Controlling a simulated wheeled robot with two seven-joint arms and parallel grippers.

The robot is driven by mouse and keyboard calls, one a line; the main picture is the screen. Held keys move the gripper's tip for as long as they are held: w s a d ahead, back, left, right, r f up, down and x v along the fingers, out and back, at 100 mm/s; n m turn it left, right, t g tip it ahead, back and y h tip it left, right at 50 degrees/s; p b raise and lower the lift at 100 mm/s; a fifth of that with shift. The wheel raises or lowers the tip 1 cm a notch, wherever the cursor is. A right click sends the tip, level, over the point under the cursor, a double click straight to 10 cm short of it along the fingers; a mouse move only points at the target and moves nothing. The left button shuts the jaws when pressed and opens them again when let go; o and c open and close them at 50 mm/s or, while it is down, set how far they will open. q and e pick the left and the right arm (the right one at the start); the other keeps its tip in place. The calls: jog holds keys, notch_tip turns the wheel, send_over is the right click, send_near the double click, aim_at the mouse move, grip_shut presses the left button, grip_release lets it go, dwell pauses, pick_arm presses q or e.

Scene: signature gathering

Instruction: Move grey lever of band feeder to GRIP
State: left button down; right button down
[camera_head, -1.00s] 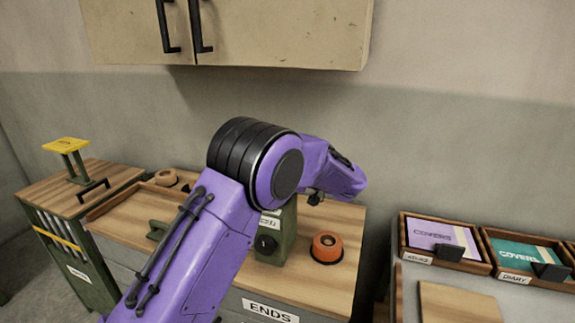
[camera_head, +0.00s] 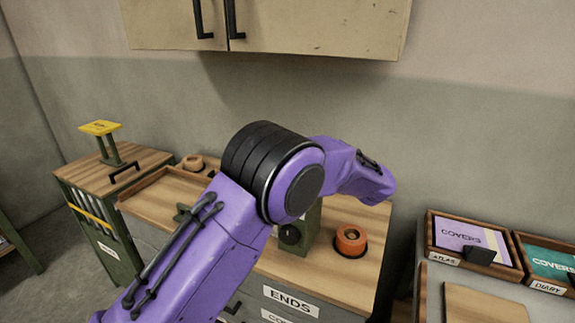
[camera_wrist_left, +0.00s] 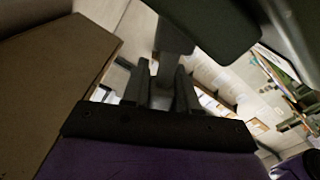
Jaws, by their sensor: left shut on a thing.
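A green upright machine (camera_head: 313,228) with a black knob (camera_head: 289,235), which looks like the band feeder, stands on the wooden worktop, mostly hidden behind my purple left arm. Its lever cannot be made out in the head view. In the left wrist view, my left gripper (camera_wrist_left: 164,88) is shut on a dark grey bar (camera_wrist_left: 173,38), apparently the lever, which comes down from a dark block above. The gripper is hidden in the head view. No GRIP marking can be read. My right gripper is not in view.
An orange roll (camera_head: 351,240) stands right of the machine. Drawers labelled ENDS (camera_head: 290,301) are below the worktop (camera_head: 270,262). A green cabinet with a yellow-topped stand (camera_head: 100,128) is at left. Cover trays (camera_head: 470,232) are at right. A cupboard (camera_head: 300,30) hangs above.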

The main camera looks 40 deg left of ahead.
pick_arm(q)
jog(key=c, duration=1)
grip_release()
jog(key=shift+o, duration=0.2)
jog(key=shift+d+r+p, duration=0.1)
jog(key=shift+d+p, duration=0.15)
jog(key=shift+p, duration=0.1)
jog(key=p+v, duration=0.5)
jog(key=v, duration=0.5)
jog(key=shift+w, duration=0.1)
